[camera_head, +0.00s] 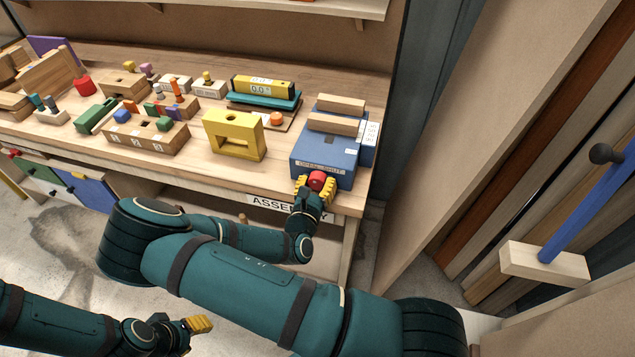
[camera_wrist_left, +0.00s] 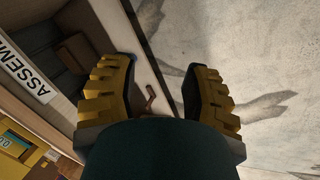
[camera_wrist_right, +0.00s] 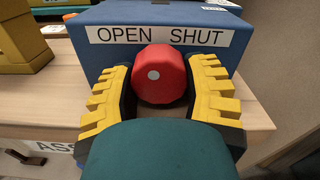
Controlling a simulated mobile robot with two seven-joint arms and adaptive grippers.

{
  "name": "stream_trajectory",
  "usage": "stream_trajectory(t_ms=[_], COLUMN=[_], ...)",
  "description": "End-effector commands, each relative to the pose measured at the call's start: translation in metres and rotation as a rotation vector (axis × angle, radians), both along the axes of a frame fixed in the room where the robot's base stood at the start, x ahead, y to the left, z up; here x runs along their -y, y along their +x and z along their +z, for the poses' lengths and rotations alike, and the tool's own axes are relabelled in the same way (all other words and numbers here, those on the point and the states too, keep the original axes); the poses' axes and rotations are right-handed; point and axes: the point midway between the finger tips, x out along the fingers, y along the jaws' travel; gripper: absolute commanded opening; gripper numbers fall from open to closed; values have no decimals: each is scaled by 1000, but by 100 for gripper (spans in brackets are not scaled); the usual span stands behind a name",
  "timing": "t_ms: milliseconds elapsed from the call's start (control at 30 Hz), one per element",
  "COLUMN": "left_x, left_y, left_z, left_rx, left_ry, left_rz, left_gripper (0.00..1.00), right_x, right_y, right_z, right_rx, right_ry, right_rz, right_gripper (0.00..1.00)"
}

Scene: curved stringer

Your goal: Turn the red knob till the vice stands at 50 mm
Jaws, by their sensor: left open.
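The vice is a blue box (camera_head: 315,155) at the right end of the bench, with two pale wooden jaws (camera_head: 334,124) on top, a gap between them. A white scale (camera_head: 370,133) is on its right side, too small to read. The red knob (camera_wrist_right: 160,75) with a white dot is on its front, below the OPEN SHUT label (camera_wrist_right: 162,35). My right gripper (camera_wrist_right: 160,80) is open, with its yellow fingers on either side of the knob; firm contact is not visible. My left gripper (camera_wrist_left: 160,85) is open and empty, low in front of the bench.
A yellow block frame (camera_head: 233,153) and a teal block with a yellow level (camera_head: 263,91) stand left of the vice. Several small blocks and pegs fill the bench's left. A wall panel (camera_head: 480,120) rises at the right. Bare floor lies below my left gripper.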

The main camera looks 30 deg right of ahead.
Motion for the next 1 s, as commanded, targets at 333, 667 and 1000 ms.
stream_trajectory(t_ms=[333,667,1000], left_x=[0,-2,-2], left_y=[2,9,13], left_z=[7,29,41], left_rx=[4,21,29], left_ry=[0,4,7], left_rz=[3,15,23], left_gripper=[47,47,47], right_x=[0,0,0], right_y=[0,1,1], right_z=[2,3,2], right_rx=[33,192,373], right_ry=[28,165,317], right_rz=[-1,-4,-2], right_gripper=[13,13,13])
